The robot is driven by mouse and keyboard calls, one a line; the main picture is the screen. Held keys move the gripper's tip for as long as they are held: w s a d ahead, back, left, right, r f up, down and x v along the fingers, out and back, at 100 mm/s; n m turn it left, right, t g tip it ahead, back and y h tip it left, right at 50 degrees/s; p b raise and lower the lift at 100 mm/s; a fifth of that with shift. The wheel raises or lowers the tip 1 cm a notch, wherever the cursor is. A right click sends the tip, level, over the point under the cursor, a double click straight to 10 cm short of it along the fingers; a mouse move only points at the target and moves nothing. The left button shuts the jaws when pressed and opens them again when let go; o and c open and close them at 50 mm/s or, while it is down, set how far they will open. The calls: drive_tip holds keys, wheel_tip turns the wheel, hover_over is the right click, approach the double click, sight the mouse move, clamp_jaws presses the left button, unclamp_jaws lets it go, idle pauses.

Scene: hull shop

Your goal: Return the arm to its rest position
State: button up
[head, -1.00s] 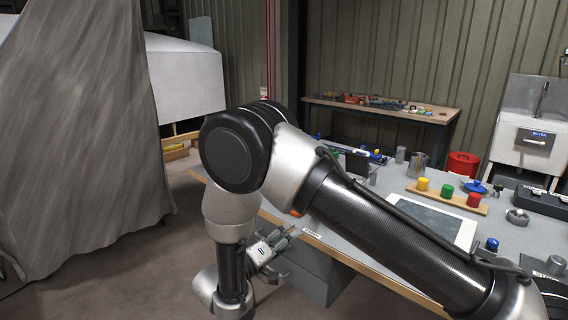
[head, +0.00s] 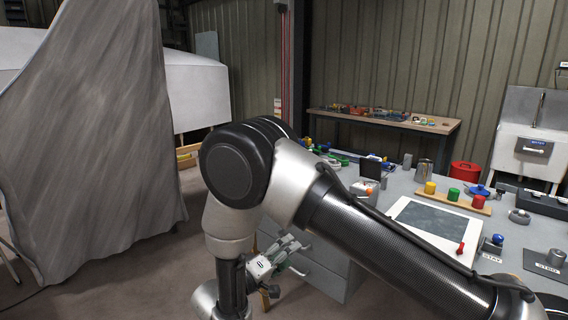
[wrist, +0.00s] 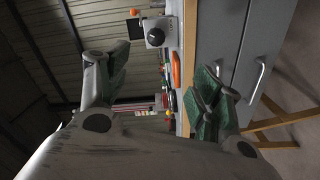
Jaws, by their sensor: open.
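My arm is folded, with its black and silver elbow high in the middle of the head view. My gripper (head: 302,254) hangs low in front of the workbench's drawer cabinet (head: 325,272), with its fingers pointing right. In the wrist view my gripper (wrist: 162,88) is open, its green-padded fingers wide apart with nothing between them. The grey workbench (head: 395,190) stands beyond the arm, and my forearm hides part of its near edge. In the wrist view the drawer fronts (wrist: 222,40) appear beyond the right finger.
A grey draped sheet (head: 95,150) hangs at left. On the workbench are a framed grey panel (head: 435,222), a wooden strip with coloured knobs (head: 445,199), a red pot (head: 465,172) and a metal jug (head: 424,170). A second table (head: 385,118) stands behind. Floor at left is clear.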

drive_tip(key=s+d+f+n+g+h, duration=0.1)
drive_tip(key=s+d+f+n+g, duration=0.1)
drive_tip(key=s+d+n+g, duration=0.45)
drive_tip(key=s+d+r+m+y, duration=0.3)
drive_tip(key=s+d+r+y, duration=0.1)
drive_tip(key=d+r, duration=0.5)
drive_tip(key=s+d+r+m+g+y, duration=0.1)
drive_tip(key=s+d+r+m+y, duration=0.3)
drive_tip(key=s+d+r, duration=0.3)
drive_tip(key=s+d+r+m+g+y, duration=0.1)
drive_tip(key=s+d+r+m+y, duration=0.3)
drive_tip(key=d+r, duration=0.7)
drive_tip(key=shift+s+d+r+y, duration=0.4)
drive_tip(key=shift+s+d+y, duration=0.2)
drive_tip(key=shift+s+d, duration=0.6)
drive_tip(key=shift+m, duration=0.25)
